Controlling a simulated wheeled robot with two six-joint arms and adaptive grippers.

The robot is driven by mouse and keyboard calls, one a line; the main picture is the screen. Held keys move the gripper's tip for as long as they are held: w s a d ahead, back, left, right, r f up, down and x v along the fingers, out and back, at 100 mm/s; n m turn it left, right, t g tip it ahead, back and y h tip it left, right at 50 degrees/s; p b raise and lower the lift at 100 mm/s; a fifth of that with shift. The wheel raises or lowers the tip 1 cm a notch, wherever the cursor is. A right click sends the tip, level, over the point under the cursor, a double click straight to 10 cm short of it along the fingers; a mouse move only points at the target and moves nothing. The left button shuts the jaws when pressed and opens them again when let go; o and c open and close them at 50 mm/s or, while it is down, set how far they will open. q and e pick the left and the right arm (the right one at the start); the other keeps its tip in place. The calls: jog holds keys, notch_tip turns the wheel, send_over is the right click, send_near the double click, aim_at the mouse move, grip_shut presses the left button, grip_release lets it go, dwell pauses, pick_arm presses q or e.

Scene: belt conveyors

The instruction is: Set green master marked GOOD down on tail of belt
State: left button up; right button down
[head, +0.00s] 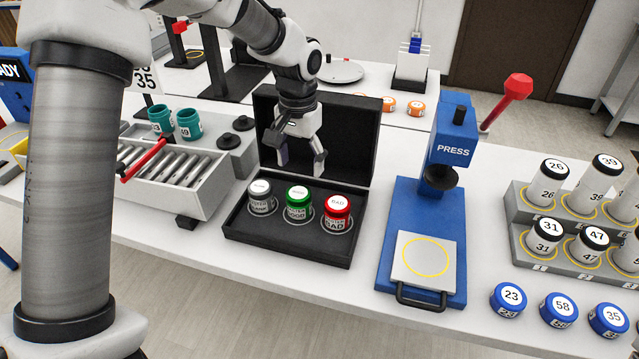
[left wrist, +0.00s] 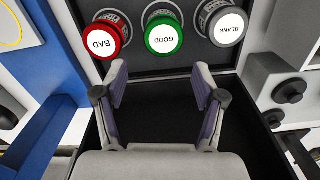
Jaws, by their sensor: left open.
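The green master (head: 298,201), marked GOOD, stands upright in the middle of the open black case (head: 287,252), between the grey BLANK master (head: 262,197) and the red BAD master (head: 336,212). In the left wrist view the green master (left wrist: 164,36) lies beyond my left gripper (left wrist: 160,78), roughly in line with the gap between its fingers. My left gripper (head: 302,160) is open and empty, pointing down over the back of the case, behind the masters and apart from them. A short grey conveyor with rollers (head: 168,172) is left of the case. My right gripper is not seen.
The case lid (head: 354,140) stands open behind the gripper. A blue press (head: 424,240) is close on the right, with numbered jars (head: 548,182) and blue lids (head: 558,308) beyond.

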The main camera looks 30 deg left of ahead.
aim_at(299, 192)
pick_arm(q)
jog(key=shift+w+f, duration=0.15)
jog(key=shift+w, duration=0.2)
jog(key=s+f, duration=0.1)
jog(key=s+f+p, duration=0.1)
jog(key=s+f, duration=0.1)
jog(key=shift+s+f, duration=0.1)
jog(key=shift+f, duration=0.15)
jog(key=f, duration=0.2)
jog(key=w+f+p, duration=0.1)
jog(key=f, duration=0.3)
jog(key=shift+w+a+f+p, duration=0.2)
jog(key=shift+w+f+p, duration=0.15)
jog(key=shift+s+f, duration=0.1)
jog(key=shift+f, duration=0.2)
jog(key=c, duration=1.3)
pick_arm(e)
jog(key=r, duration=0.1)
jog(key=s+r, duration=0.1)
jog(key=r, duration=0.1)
pick_arm(q)
jog(key=shift+o, duration=0.2)
